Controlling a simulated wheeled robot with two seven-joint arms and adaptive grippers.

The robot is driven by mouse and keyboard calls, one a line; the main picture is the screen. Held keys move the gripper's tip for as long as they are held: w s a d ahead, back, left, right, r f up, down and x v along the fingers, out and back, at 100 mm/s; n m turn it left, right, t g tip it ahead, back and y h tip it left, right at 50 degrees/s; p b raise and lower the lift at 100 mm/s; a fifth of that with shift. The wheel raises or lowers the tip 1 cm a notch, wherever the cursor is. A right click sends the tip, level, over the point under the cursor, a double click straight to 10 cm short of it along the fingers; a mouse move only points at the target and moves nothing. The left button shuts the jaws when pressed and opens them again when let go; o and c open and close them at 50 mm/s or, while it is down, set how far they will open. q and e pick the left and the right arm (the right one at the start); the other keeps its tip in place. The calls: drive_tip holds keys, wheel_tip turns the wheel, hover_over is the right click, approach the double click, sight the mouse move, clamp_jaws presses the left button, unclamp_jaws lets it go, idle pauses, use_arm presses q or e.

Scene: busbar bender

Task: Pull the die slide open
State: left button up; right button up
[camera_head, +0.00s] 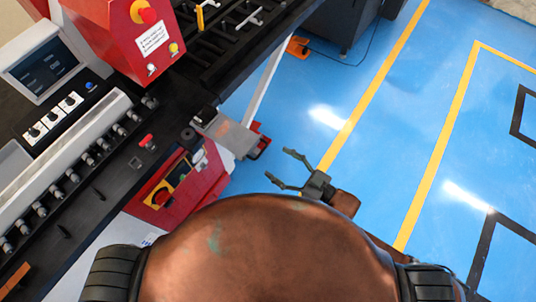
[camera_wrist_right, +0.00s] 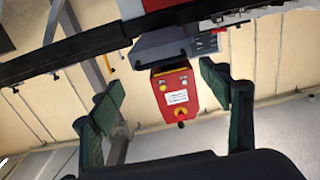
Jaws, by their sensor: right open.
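A flat grey plate (camera_head: 230,134), which looks like the die slide, sticks out from the front edge of the red and black machine. A red and black piece (camera_head: 262,146) sits at its outer end. My right gripper (camera_head: 278,163) is open and empty, to the right of the plate's outer end and apart from it. In the right wrist view, the open fingers (camera_wrist_right: 162,82) frame the red control box, and a grey plate-like part (camera_wrist_right: 160,46) shows above and between them. My left gripper is not in view.
The red control box (camera_head: 125,35) with a stop button stands on the machine. A second red panel with a yellow-backed stop knob (camera_head: 162,196) is below the machine's edge. A monitor (camera_head: 45,62) is at left. Blue floor with yellow lines is clear at right.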

drive_tip(key=v, duration=0.4)
drive_tip(key=shift+d, duration=0.15)
idle(0.4)
